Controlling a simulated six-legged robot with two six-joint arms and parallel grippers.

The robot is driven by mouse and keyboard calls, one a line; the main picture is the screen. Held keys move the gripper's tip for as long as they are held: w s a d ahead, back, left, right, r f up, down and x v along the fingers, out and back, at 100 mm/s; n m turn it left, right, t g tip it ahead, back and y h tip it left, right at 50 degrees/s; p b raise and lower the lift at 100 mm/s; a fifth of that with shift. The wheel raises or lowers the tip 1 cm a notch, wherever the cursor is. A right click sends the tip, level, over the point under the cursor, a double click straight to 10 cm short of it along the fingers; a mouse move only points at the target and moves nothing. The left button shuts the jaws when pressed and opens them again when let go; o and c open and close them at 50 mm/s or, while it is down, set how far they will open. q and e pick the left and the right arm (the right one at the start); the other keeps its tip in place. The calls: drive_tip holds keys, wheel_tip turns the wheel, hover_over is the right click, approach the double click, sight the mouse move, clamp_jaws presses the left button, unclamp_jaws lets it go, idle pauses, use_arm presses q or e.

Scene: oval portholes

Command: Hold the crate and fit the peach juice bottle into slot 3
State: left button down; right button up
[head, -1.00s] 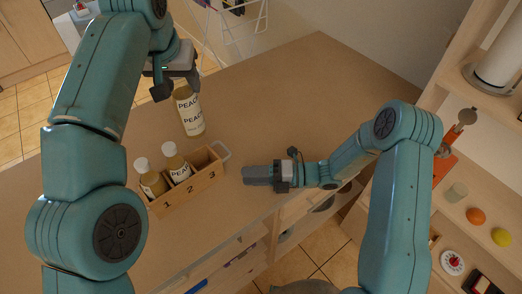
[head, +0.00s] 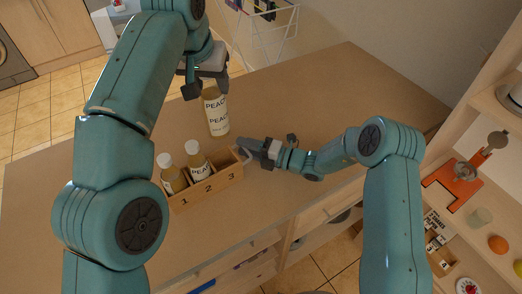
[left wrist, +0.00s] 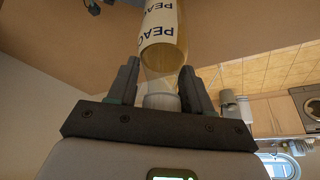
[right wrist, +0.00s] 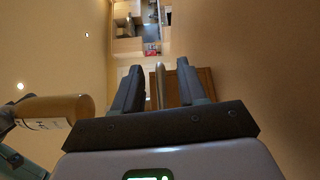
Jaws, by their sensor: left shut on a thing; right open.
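The wooden crate (head: 209,191) stands on the table, its slots numbered 1, 2 and 3. Bottles with pale caps stand in slot 1 (head: 172,176) and slot 2 (head: 198,163); slot 3 (head: 226,161) is empty. My left gripper (head: 207,88) is shut on the neck of the peach juice bottle (head: 216,115), held upright behind slot 3 in the head view. The left wrist view shows its neck (left wrist: 161,78) between the fingers. My right gripper (head: 246,148) is open at the crate's handle end. In the right wrist view the handle (right wrist: 160,84) lies between the fingertips.
The table (head: 330,110) is clear behind and to the right of the crate. A drying rack (head: 268,35) stands beyond the far edge. A shelf on the right holds an orange item (head: 455,190) and fruit (head: 498,244).

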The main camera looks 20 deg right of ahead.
sight(215, 115)
use_arm(q)
drive_tip(key=shift+r, duration=0.1)
use_arm(e)
drive_tip(key=shift+w+a, duration=0.2)
drive_tip(key=shift+a, duration=0.1)
drive_tip(key=shift+w+a, duration=0.1)
drive_tip(key=shift+w, duration=0.05)
clamp_jaws()
use_arm(q)
wheel_tip(215, 115, down, 6)
drive_tip(key=n, duration=0.1)
drive_tip(key=n+y, duration=0.1)
drive_tip(key=n, duration=0.1)
drive_tip(key=n+y, duration=0.1)
drive_tip(key=shift+r+n+t, duration=0.25)
drive_tip(key=shift+n+t, duration=0.05)
drive_tip(key=shift+n, duration=0.1)
drive_tip(key=shift+f, duration=2.05)
